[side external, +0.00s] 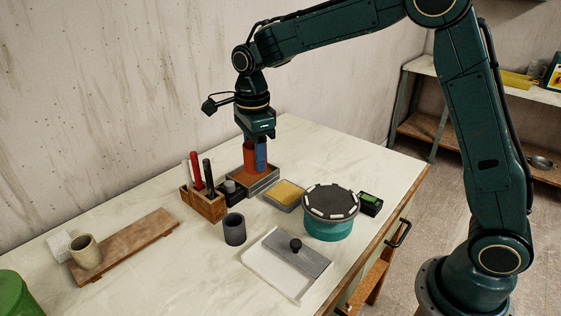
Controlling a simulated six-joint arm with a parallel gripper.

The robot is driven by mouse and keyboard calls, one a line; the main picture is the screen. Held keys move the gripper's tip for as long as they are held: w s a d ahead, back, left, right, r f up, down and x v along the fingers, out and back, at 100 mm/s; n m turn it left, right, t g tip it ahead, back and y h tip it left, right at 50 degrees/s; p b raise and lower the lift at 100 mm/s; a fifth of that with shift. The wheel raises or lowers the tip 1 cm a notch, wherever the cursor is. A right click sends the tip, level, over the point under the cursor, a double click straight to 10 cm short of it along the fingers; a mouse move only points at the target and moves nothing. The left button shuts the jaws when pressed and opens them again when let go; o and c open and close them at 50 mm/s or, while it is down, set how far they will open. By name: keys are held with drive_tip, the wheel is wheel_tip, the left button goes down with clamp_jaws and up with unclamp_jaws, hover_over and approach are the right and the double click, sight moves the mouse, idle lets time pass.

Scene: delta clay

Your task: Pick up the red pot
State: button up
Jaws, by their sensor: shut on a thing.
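The red pot (249,155) is an orange-red cylinder, upright, at a grey-rimmed tray (262,185) with a brownish-orange inside. My gripper (255,153) points straight down from above and is shut on the red pot. I cannot tell whether the pot's base touches the tray floor.
A wooden holder (206,204) with upright tools stands close left of the tray. A dark grey cup (234,229), a sponge tray (284,194) and a teal turntable (329,228) are nearby. A white board (270,275) lies in front. The table's back right is clear.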

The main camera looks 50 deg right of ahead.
drive_tip(key=shift+r, duration=1.95)
drive_tip(key=shift+w+f, duration=0.1)
drive_tip(key=w+d+f, duration=1)
drive_tip(key=w+f, duration=0.1)
drive_tip(key=w, duration=0.1)
drive_tip(key=shift+w+d+f, duration=0.15)
drive_tip(key=shift+d+f, duration=0.05)
drive_tip(key=shift+d, duration=0.1)
drive_tip(key=shift+f, duration=0.2)
drive_tip(key=shift+f, duration=2.55)
drive_tip(key=shift+f, duration=0.5)
drive_tip(key=shift+r, duration=0.15)
idle(0.5)
